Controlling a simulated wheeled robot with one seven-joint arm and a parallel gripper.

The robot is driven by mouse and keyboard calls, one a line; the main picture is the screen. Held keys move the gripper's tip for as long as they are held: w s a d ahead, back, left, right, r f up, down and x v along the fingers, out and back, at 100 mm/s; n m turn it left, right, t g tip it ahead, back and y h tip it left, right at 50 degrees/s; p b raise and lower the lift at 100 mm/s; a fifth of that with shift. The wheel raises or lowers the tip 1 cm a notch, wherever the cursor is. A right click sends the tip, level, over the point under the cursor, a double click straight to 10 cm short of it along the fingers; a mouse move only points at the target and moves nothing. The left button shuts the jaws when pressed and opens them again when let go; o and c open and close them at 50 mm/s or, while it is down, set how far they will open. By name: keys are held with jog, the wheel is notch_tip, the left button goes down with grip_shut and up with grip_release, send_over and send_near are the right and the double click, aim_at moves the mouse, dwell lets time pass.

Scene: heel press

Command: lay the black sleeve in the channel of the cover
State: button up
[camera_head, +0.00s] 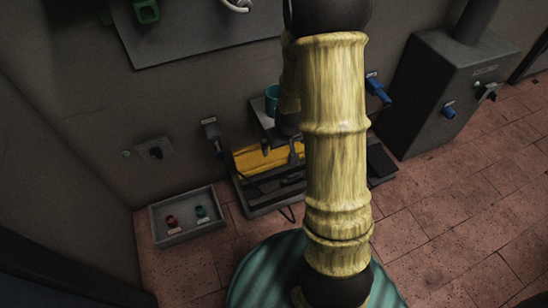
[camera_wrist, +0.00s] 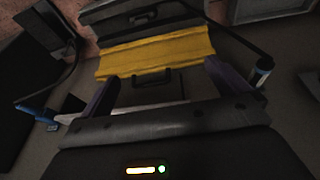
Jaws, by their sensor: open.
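A yellow ridged panel (camera_head: 262,160) lies in the dark press-like fixture (camera_head: 262,205), left of my arm. In the wrist view, the yellow panel (camera_wrist: 165,52) spans the space ahead of my gripper (camera_wrist: 162,82). My gripper is open, its two fingers wide apart, with nothing seen held between them. A small dark bracket-shaped piece (camera_wrist: 151,76) shows between the fingers at the panel's near edge; I cannot tell whether it touches them. I cannot surely pick out the black sleeve or the cover's channel. My arm hides part of the fixture in the head view.
A grey tray (camera_head: 158,235) with a red and a green piece sits on the tiled floor at left. A teal cup (camera_head: 271,92) stands behind the fixture. A grey cabinet (camera_head: 425,85) stands at right. The right floor is clear.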

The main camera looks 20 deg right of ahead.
jog(key=s+a+r, duration=0.7)
jog(key=s+r, duration=0.4)
jog(key=shift+s+a+r+g+y, duration=0.25)
jog(key=shift+s+a+g+y, duration=0.05)
jog(key=shift+s+a+g, duration=0.1)
jog(key=shift+w, duration=0.1)
